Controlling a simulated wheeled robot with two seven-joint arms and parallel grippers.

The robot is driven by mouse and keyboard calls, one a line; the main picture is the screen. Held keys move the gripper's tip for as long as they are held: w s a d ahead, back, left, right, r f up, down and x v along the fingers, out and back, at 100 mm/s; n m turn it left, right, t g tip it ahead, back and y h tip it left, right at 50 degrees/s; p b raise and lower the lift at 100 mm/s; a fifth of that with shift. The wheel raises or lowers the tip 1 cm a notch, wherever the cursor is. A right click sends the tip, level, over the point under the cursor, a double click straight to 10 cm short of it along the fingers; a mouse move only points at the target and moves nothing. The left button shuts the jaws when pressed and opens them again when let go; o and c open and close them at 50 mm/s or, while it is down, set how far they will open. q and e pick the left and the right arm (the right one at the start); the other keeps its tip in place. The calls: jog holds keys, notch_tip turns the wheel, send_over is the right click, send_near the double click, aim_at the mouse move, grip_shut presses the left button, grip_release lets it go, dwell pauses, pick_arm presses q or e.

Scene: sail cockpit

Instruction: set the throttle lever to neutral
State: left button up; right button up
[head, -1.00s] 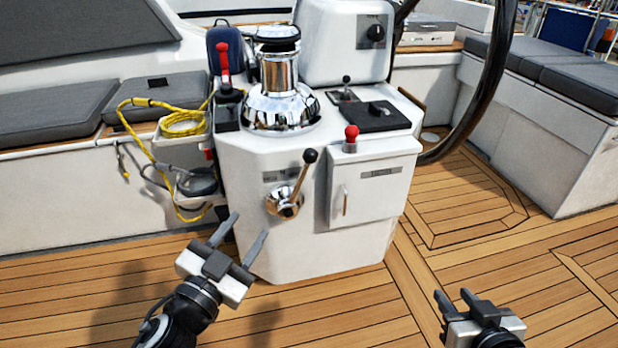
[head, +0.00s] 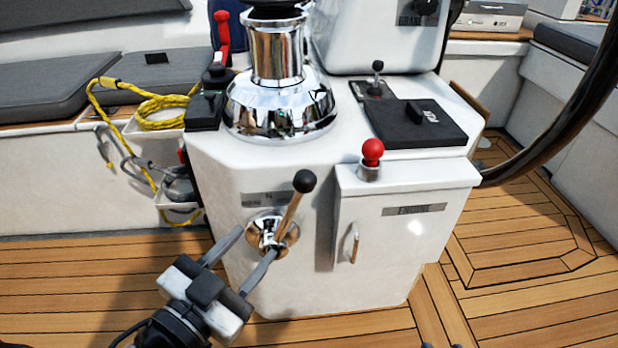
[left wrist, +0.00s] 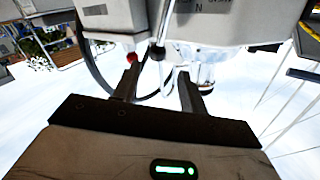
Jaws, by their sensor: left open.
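The throttle lever (head: 290,216) is on the front of the white console. It has a black ball knob and a slim metal shaft on a round chrome hub (head: 266,232). It leans up and to the right. My left gripper (head: 258,243) is open, its fingertips in front of the hub, below and left of the knob. I cannot tell if they touch anything. In the left wrist view the lever (left wrist: 158,50) shows between the open fingers (left wrist: 158,75). A label plate (head: 267,199) above the hub has small markings. My right gripper is out of view.
Right of the lever, an engine panel (head: 400,225) juts out with a handle (head: 354,243) and a red knob (head: 372,152) on top. A chrome winch (head: 279,100) stands above. Yellow rope (head: 165,112) hangs at left. The teak deck (head: 60,290) in front is clear.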

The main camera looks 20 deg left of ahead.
aim_at(297, 194)
pick_arm(q)
jog(key=w, duration=0.4)
jog(key=w+d+p, duration=0.1)
jog(key=w, duration=0.4)
jog(key=w+p, duration=0.1)
jog(key=w, duration=0.3)
jog(key=shift+w+d, duration=0.2)
jog(key=shift+w, duration=0.6)
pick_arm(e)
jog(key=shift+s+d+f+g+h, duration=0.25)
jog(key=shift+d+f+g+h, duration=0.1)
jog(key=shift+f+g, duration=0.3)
pick_arm(q)
jog(key=shift+r, duration=0.1)
grip_shut()
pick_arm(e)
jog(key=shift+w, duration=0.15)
